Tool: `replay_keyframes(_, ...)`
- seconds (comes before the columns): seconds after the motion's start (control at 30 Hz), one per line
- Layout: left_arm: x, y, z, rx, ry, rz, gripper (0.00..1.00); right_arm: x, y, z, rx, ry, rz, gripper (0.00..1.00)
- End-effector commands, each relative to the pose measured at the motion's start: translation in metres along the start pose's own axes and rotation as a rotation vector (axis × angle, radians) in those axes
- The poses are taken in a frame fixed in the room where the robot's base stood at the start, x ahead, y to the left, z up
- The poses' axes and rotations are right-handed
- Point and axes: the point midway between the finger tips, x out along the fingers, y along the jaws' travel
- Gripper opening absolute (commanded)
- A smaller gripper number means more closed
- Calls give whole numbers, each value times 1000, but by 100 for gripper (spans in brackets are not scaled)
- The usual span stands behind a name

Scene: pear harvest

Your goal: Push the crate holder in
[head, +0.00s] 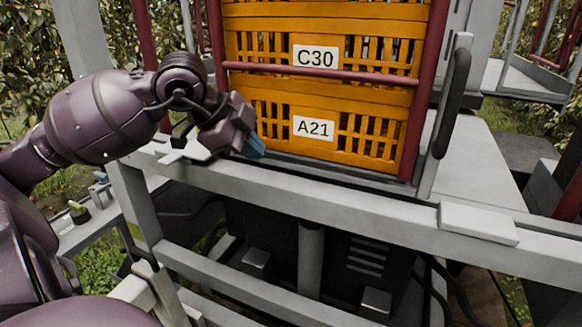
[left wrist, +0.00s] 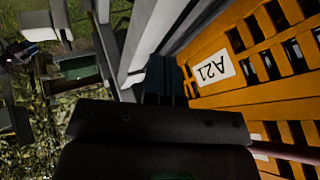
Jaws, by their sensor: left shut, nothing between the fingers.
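The crate holder (head: 417,110) is a dark red frame with upright posts and a crossbar, standing around the stacked orange crates. The lower crate (head: 275,125) bears the label A21 and the upper crate (head: 385,50) the label C30. My left gripper (head: 254,148) is shut and empty, its blue tips by the lower left corner of the A21 crate. Whether the tips touch anything is unclear. In the left wrist view the shut fingers (left wrist: 166,82) point toward the lower edge of the A21 crate (left wrist: 255,75). My right gripper is not in view.
A grey metal rail (head: 330,200) runs across in front of and below the crates. A black handle (head: 452,100) stands right of the holder. A flat grey deck (head: 480,165) lies at the right. Leafy trees (head: 25,50) are behind at the left.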

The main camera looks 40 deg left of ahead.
Motion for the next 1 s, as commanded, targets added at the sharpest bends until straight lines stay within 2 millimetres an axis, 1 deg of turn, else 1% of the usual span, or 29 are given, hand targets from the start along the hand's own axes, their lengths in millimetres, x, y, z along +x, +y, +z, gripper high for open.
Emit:
replay_keyframes(0.17,16,0,0,-1,-1,2,0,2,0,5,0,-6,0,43)
replay_keyframes(0.6,76,0,0,1,0,1,0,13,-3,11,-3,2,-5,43)
replay_keyframes(0.77,98,0,0,1,1,2,0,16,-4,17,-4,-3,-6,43)
replay_keyframes(0.8,103,0,0,1,1,1,0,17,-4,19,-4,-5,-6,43)
replay_keyframes(1.0,110,-21,-1,0,2,-2,0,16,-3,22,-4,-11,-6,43)
